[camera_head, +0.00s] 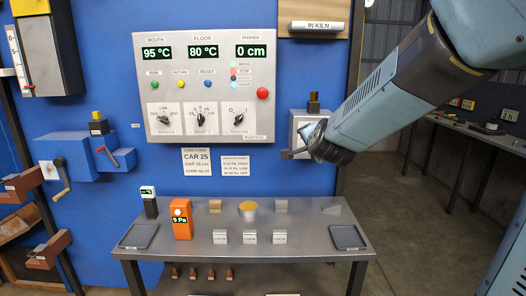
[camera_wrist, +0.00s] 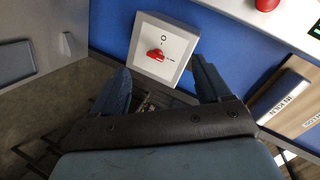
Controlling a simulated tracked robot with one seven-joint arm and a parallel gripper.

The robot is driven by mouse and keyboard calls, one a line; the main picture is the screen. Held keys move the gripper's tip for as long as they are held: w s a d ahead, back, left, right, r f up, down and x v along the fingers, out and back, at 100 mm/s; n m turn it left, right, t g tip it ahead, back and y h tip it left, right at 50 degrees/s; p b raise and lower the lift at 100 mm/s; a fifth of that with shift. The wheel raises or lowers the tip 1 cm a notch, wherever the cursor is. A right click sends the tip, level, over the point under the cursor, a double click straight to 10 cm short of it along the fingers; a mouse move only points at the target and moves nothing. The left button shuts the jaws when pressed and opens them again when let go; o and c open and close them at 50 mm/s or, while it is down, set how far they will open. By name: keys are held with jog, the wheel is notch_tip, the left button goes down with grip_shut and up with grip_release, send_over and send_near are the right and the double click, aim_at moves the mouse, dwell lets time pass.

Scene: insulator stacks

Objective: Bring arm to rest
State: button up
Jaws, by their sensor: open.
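My arm comes in from the upper right in the head view. My gripper (camera_head: 300,146) is in front of a small grey switch box (camera_head: 301,117) on the blue wall, right of the control panel. In the wrist view my gripper (camera_wrist: 162,66) has its two fingers spread apart, with nothing between them. I cannot tell how far the fingertips are from the box. In the head view the arm hides the switch.
The control panel (camera_head: 204,72) is left of my gripper. A metal table (camera_head: 290,236) below bears an orange meter (camera_head: 182,218), a dark tray (camera_head: 347,237) and small blocks. An "IN KILN" board (camera_head: 317,27) is above. Floor (camera_head: 415,215) is free at the right.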

jog(key=s+d+n+g, duration=0.3)
jog(key=s+n, duration=0.1)
jog(key=s, duration=0.5)
jog(key=s+d+f+n+g, duration=0.1)
jog(key=s+d+n+g, duration=0.1)
jog(key=s, duration=0.8)
jog(key=s+d+n+g, duration=0.3)
jog(key=s+d+n, duration=0.2)
jog(key=s, duration=0.5)
jog(key=shift+s+f+n+g, duration=0.2)
jog(key=shift+n+g, duration=0.1)
jog(key=shift+n, duration=0.1)
